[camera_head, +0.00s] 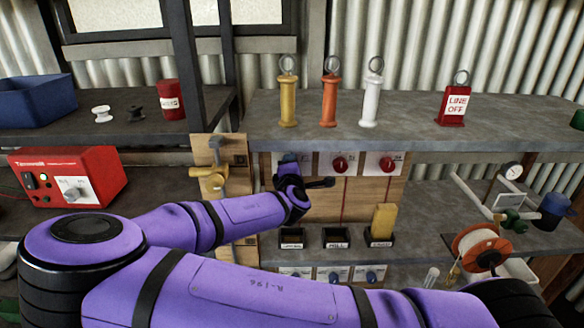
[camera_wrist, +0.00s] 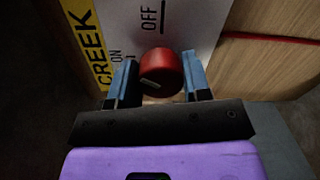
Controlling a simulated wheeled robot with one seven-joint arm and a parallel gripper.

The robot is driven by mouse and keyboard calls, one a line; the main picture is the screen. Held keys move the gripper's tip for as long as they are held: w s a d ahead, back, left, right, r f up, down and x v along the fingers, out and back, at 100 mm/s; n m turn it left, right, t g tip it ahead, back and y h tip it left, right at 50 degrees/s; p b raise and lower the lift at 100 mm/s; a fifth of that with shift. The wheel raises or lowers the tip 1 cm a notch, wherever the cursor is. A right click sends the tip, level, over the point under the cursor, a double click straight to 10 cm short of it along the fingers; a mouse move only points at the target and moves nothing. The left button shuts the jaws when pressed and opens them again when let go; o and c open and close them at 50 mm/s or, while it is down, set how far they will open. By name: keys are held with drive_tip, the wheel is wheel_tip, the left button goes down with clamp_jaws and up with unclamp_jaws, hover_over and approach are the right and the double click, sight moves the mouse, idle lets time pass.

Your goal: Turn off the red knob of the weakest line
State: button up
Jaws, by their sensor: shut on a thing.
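In the wrist view a red knob (camera_wrist: 161,73) with a white mark sits on a white plate (camera_wrist: 196,22), beside a yellow strip reading CREEK (camera_wrist: 86,45). The mark lies on the knob's left side, on the side of the word ON; OFF is printed above. My gripper (camera_wrist: 158,78) has a finger on each side of this knob and is shut on it. In the head view my gripper (camera_head: 288,168) is at the leftmost plate under the shelf and hides its knob. Two more red knobs, the middle one (camera_head: 339,164) and the right one (camera_head: 387,164), are uncovered.
Yellow, orange and white handles and a red LINE OFF tag (camera_head: 454,106) stand on the shelf above. Below are black bins (camera_head: 337,238), one holding a yellow block (camera_head: 383,220). A brass tap (camera_head: 211,180) is left of my gripper, an orange reel (camera_head: 480,250) lower right.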

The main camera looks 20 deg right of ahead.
drive_tip(key=m, duration=1.1)
drive_tip(key=shift+f+y, duration=0.1)
drive_tip(key=shift+y, duration=0.2)
drive_tip(key=shift+m, duration=0.3)
drive_tip(key=o, duration=0.9)
drive_tip(key=v, duration=1)
drive_tip(key=shift+s+a, duration=0.1)
drive_tip(key=shift+s, duration=0.3)
drive_tip(key=shift+s+a, duration=0.1)
